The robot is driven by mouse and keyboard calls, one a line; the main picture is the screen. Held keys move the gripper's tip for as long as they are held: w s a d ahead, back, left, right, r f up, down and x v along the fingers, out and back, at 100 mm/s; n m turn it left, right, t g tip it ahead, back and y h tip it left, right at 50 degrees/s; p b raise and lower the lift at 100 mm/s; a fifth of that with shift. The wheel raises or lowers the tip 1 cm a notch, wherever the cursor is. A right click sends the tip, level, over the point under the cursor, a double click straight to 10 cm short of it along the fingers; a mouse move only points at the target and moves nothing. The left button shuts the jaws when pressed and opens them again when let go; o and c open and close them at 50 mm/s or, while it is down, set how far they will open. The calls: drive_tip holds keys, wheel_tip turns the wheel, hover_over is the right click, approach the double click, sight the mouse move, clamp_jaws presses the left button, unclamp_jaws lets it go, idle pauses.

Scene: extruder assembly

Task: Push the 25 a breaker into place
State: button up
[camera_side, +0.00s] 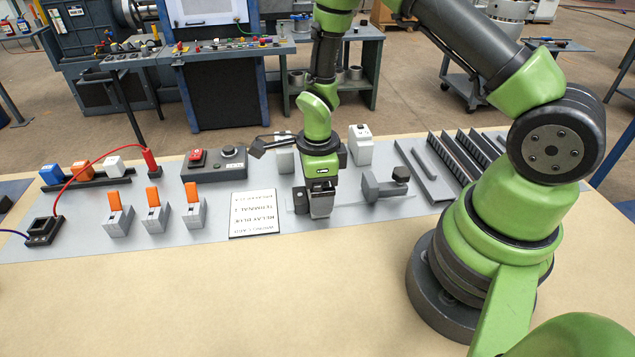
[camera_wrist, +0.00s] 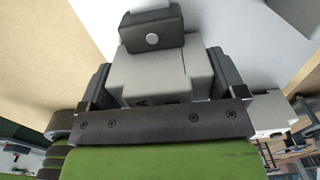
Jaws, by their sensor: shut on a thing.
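My gripper (camera_side: 320,203) points down at the middle of the grey mat, just right of the printed card. It is shut on a light grey block, which I take to be the breaker (camera_wrist: 165,78); it shows between the two dark fingers in the wrist view. No 25 A marking is readable. My gripper hides most of the block in the side view, and I cannot tell whether it is seated. Two similar pale blocks stand behind, one partly hidden (camera_side: 284,160) and one clear (camera_side: 360,146).
The printed card (camera_side: 254,214) lies to the left. Several orange-levered grey blocks (camera_side: 154,213) stand farther left. A grey clamp-like fixture (camera_side: 385,187) and slotted rails (camera_side: 455,160) are to the right. The front of the tan table (camera_side: 220,300) is clear.

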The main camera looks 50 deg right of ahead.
drive_tip(key=o, duration=0.7)
drive_tip(key=shift+f, duration=0.1)
wheel_tip(320, 180, up, 10)
drive_tip(key=shift+r, duration=0.35)
drive_tip(key=s+a+r+n+t, duration=0.2)
drive_tip(key=s+r+n+t, duration=0.25)
drive_tip(key=r+n, duration=0.75)
drive_tip(key=s+a+r+n+t, duration=0.1)
drive_tip(key=s+r+n, duration=0.1)
drive_tip(key=s+n, duration=0.1)
drive_tip(key=s+r+n+y, duration=0.1)
drive_tip(key=s+r+n, duration=0.1)
drive_tip(key=s+n, duration=0.1)
drive_tip(key=s+a+r+n+t+y, duration=0.1)
drive_tip(key=s+r+n, duration=0.1)
drive_tip(key=n, duration=0.3)
drive_tip(key=shift+s+a+r+t, duration=0.15)
drive_tip(key=shift+s+r+t, duration=0.05)
drive_tip(key=shift+s, duration=0.25)
drive_tip(key=shift+s+a+r+t, duration=0.15)
drive_tip(key=shift+s+r, duration=0.05)
drive_tip(key=shift+s, duration=0.25)
